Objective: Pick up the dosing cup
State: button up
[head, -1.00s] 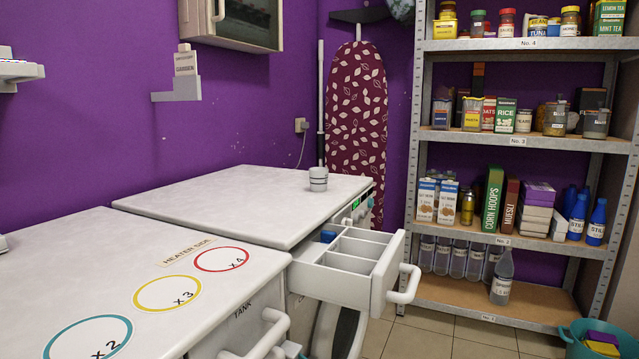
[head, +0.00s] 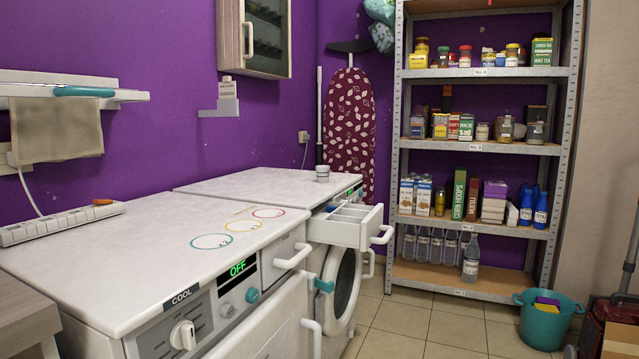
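A small pale grey cup (head: 322,173), which looks like the dosing cup, stands upright on the far white worktop (head: 262,184), near its back right corner. Below and in front of it, an open white drawer (head: 345,226) with compartments sticks out; something blue lies in its left compartment. My gripper is not in view, so I cannot see whether it is open or shut.
The near worktop (head: 120,245) bears three coloured rings and a power strip (head: 62,222). A dial and a display reading OFF (head: 238,268) are on its front. Stocked shelves (head: 480,149) stand at the back right. A teal tub (head: 543,320) is on the tiled floor, which has clear room.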

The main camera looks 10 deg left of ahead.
aim_at(322, 172)
jog(key=z, duration=0.65)
jog(key=i, duration=0.95)
jog(key=z, duration=0.45)
jog(key=i, duration=1.4)
jog(key=u, duration=1.35)
jog(key=i, duration=0.95)
jog(key=u, duration=1.05)
